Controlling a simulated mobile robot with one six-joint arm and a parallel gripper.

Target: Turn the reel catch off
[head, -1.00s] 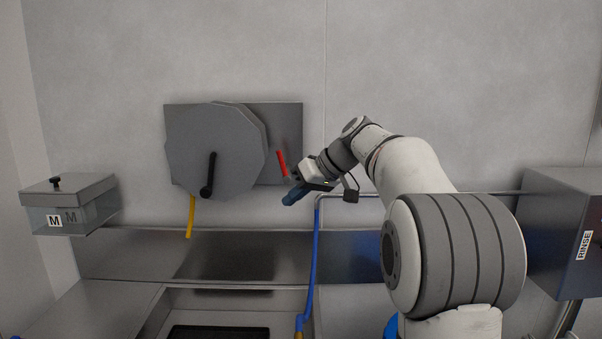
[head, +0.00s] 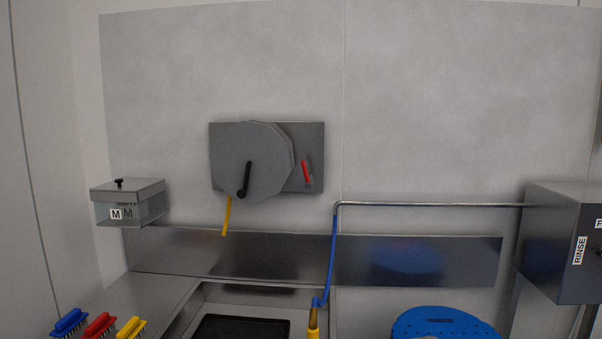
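The reel (head: 265,165) is a grey many-sided drum on a grey wall plate (head: 314,138), with a black crank handle (head: 246,178) on its face. The reel catch (head: 306,170) is a small red lever on the plate, just right of the drum. It stands nearly upright, its top leaning a little left. A yellow hose end (head: 227,215) hangs below the drum. My gripper and arm are out of the head view now, and nothing covers the catch.
A sink with a black mat (head: 240,328) lies below. A blue hose (head: 331,262) hangs from a pipe (head: 440,204) leading to the RINSE box (head: 565,240). A lidded box marked M (head: 128,205) is at left. Several brushes (head: 98,325) and a blue disc (head: 445,324) are in front.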

